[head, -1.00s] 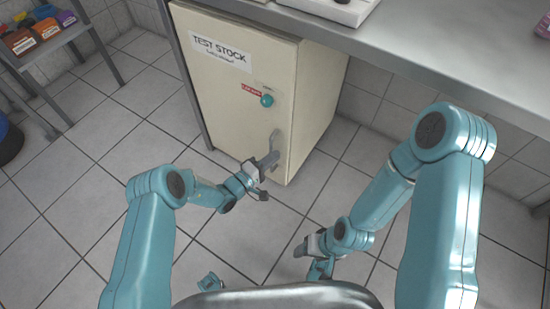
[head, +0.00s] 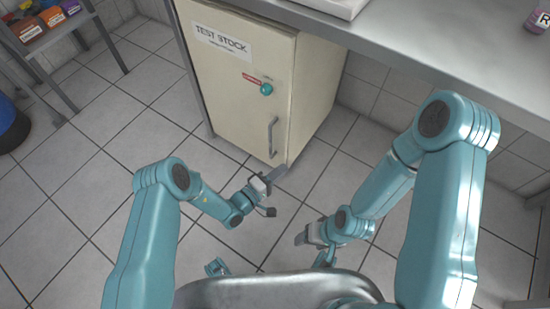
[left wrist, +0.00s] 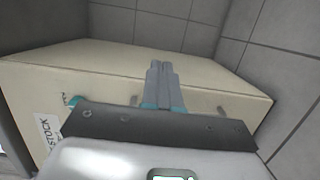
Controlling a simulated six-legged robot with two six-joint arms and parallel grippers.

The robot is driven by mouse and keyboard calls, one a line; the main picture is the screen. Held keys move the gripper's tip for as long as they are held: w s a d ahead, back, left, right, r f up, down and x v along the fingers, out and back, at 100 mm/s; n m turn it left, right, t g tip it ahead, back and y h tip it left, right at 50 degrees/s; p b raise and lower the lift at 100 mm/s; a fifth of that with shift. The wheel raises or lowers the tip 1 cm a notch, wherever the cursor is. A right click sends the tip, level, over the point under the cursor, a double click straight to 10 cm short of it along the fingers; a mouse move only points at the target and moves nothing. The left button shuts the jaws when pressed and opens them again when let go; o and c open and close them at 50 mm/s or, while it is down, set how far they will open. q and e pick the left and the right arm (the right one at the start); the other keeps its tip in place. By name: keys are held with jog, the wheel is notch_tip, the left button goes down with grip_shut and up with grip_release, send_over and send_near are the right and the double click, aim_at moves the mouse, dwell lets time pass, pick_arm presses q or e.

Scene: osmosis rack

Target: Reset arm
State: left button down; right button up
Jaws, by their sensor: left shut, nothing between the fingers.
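My left gripper (head: 277,173) is shut and empty in the head view. It is in front of and below the door handle (head: 272,136) of the cream cabinet, apart from the handle. In the left wrist view its closed fingers (left wrist: 160,80) point toward the cabinet (left wrist: 50,90). My right gripper (head: 302,237) is low at the centre right, over the floor; its fingers are too small and overlapped to judge. The cabinet (head: 222,95) carries a "TEST STOCK" label (head: 222,40) and a teal round knob (head: 266,88). Its door is closed.
A steel bench (head: 420,55) runs over the cabinet at the upper right, with a pink labelled jar (head: 538,18) on it. A shelf (head: 45,40) with small coloured boxes stands at the upper left. A blue bin (head: 10,125) is at the left edge. Tiled floor (head: 110,150) is clear between.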

pick_arm(q)
jog(key=s+a+f+m+g+y, duration=0.2)
jog(key=s+m+g, duration=0.2)
jog(key=s+g, duration=1.3)
jog(key=s+a+m+t+y, duration=0.25)
jog(key=s+a+y, duration=0.6)
jog(key=a, duration=0.45)
notch_tip(320, 180, up, 26)
jog(key=w+a+t+p, duration=0.2)
jog(key=w+t+p, duration=0.1)
jog(key=p, duration=2)
jog(key=shift+a+n+t, duration=0.15)
jog(key=shift+n+t, duration=0.3)
